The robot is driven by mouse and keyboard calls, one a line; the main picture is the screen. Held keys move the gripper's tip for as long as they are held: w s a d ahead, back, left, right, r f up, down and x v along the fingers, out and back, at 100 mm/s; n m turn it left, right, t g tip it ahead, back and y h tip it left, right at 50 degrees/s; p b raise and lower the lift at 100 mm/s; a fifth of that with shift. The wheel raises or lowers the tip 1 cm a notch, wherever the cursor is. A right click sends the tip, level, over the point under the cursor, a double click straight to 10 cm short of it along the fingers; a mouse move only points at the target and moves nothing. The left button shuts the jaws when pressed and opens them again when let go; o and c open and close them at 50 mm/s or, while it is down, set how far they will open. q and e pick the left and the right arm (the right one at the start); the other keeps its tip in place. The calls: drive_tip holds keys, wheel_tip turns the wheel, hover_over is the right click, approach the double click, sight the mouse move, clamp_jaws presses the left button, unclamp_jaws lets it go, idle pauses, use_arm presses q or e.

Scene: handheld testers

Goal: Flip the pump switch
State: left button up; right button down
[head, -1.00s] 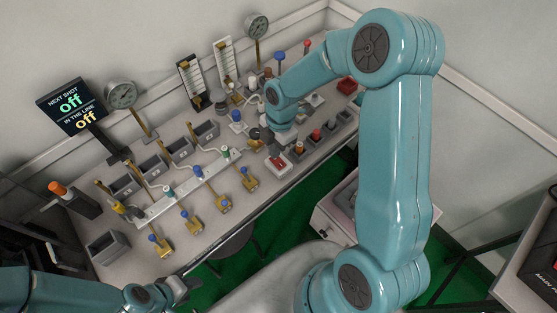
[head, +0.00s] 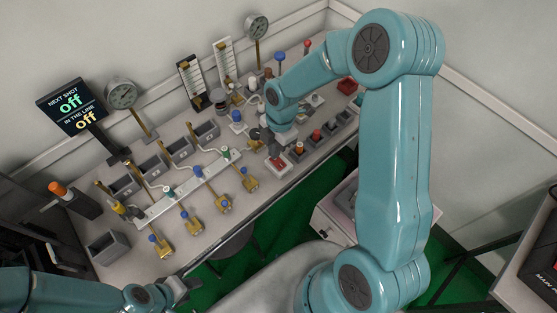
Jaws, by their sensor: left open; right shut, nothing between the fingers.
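A red rocker switch on a pale base (head: 277,166) sits near the front edge of the bench; I take it to be the pump switch, though no label is readable. My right gripper (head: 270,149) is shut and empty, pointing down right at the switch's back side. It covers part of the switch, and I cannot tell whether it touches. My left gripper (head: 184,289) is open and empty, low in front of the bench, well away from the switch.
A display (head: 73,107) reads "NEXT SHOT off, IN THE LINE off". A white manifold (head: 185,188) with several brass valves lies left of the switch. Several coloured-topped posts (head: 316,136) stand close on its right. Dial gauges (head: 121,95) stand at the back.

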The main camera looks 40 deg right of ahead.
drive_tip(key=shift+f+b, duration=0.7)
drive_tip(key=shift+f, duration=0.2)
idle(0.8)
drive_tip(key=shift+r, duration=0.1)
wheel_tip(320, 180, up, 7)
drive_tip(key=p, duration=0.5)
idle(0.4)
drive_tip(key=shift+s, duration=0.15)
